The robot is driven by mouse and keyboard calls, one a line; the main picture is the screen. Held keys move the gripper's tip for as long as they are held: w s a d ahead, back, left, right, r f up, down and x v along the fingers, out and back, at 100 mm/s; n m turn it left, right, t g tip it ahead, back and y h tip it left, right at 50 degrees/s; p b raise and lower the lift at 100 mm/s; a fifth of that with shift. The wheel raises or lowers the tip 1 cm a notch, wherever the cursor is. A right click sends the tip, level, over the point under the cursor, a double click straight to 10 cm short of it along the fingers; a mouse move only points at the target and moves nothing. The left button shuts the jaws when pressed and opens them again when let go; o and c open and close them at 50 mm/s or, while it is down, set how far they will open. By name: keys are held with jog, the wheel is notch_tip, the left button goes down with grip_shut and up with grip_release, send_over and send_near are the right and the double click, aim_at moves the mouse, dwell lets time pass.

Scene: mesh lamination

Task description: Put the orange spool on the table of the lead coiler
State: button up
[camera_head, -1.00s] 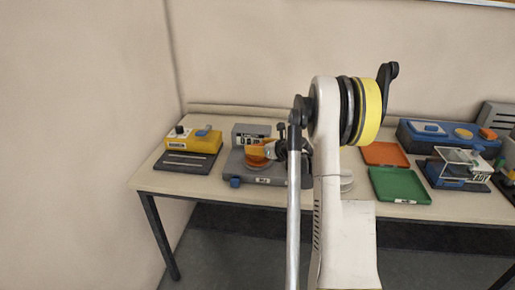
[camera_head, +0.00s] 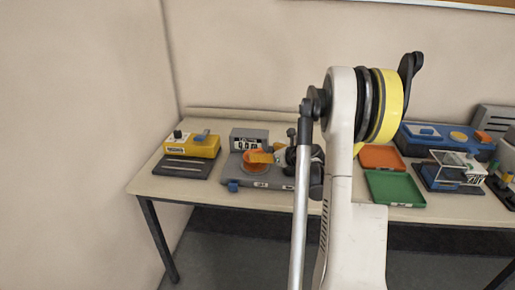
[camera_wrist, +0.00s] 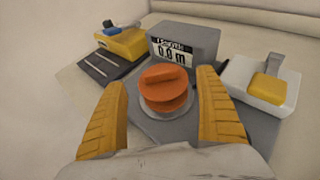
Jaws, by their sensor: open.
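The orange spool (camera_wrist: 165,88) stands upright on the round grey table (camera_wrist: 150,112) of the lead coiler. In the head view the spool (camera_head: 250,166) is partly hidden by a finger. The coiler's grey base (camera_head: 262,184) has a display box (camera_wrist: 182,48) behind the spool, reading 0.0 m. My gripper (camera_wrist: 163,78) is open, with one yellow-orange finger on each side of the spool and visible gaps between.
A yellow device (camera_head: 192,146) stands left of the coiler. A white block with a yellow top (camera_wrist: 262,86) is close to the right finger in the wrist view. Orange (camera_head: 381,156) and green (camera_head: 394,188) trays and a blue device (camera_head: 440,134) stand to the right.

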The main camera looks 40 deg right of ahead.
jog(key=p+v, duration=0.1)
jog(key=v, duration=0.4)
jog(key=s+a+r+n+g+y, duration=0.15)
jog(key=a+r+n, duration=0.25)
jog(key=a+n, duration=0.7)
jog(key=s+a+r+n+g+y, duration=0.1)
jog(key=a+r+n+g, duration=0.4)
jog(key=a, duration=1)
jog(key=s+a+f+n+h, duration=0.1)
jog(key=s+a+n, duration=1.3)
jog(key=n, duration=0.7)
jog(key=s, duration=0.3)
jog(key=shift+f, duration=0.25)
